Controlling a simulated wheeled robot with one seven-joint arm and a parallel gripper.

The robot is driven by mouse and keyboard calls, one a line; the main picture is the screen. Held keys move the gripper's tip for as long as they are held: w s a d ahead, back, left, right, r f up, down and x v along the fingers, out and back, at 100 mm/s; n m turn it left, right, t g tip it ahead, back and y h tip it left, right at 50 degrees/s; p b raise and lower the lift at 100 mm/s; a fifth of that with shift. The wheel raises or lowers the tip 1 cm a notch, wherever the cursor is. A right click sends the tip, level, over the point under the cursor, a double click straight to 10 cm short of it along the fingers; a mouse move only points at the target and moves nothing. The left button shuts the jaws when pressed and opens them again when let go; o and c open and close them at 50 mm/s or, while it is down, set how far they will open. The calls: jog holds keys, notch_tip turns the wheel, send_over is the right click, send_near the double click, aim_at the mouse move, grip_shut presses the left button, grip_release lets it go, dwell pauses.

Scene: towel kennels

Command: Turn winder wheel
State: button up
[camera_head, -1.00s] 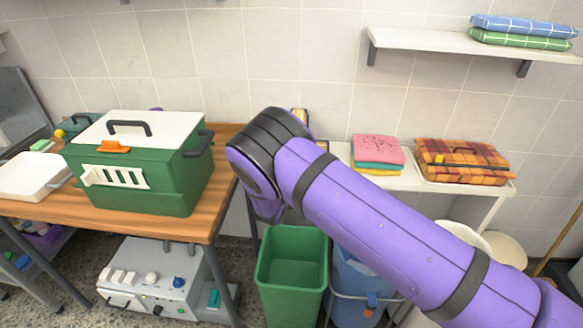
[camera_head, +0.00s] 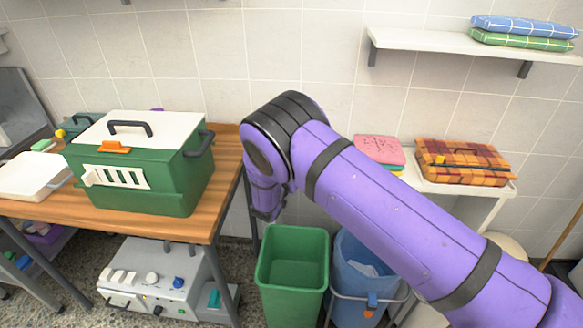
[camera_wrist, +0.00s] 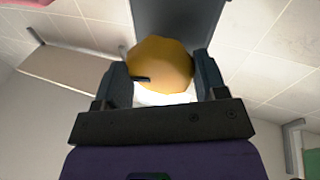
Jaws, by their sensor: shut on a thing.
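In the wrist view, my gripper (camera_wrist: 163,78) is shut on a yellow rounded thing (camera_wrist: 160,62), with one dark finger on each side of it. A small dark bar crosses its lower left part. A grey panel (camera_wrist: 180,20) shows behind it. I cannot tell whether the yellow thing is part of the winder wheel. In the head view, my purple arm crosses the right half, and my gripper and what it holds are hidden behind it. No winder wheel can be made out there.
A green kennel box (camera_head: 135,175) with a white lid stands on the wooden table (camera_head: 225,185). A green bin (camera_head: 292,275) and a blue bin (camera_head: 358,270) stand on the floor. Folded towels (camera_head: 380,150) and a plaid case (camera_head: 463,163) lie on a white side table (camera_head: 430,186).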

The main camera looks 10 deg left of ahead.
jog(key=o, duration=0.9)
jog(key=shift+o, duration=0.2)
jog(key=shift+s, duration=0.1)
jog(key=v, duration=1)
jog(key=shift+s, duration=0.35)
jog(key=shift+w, duration=0.1)
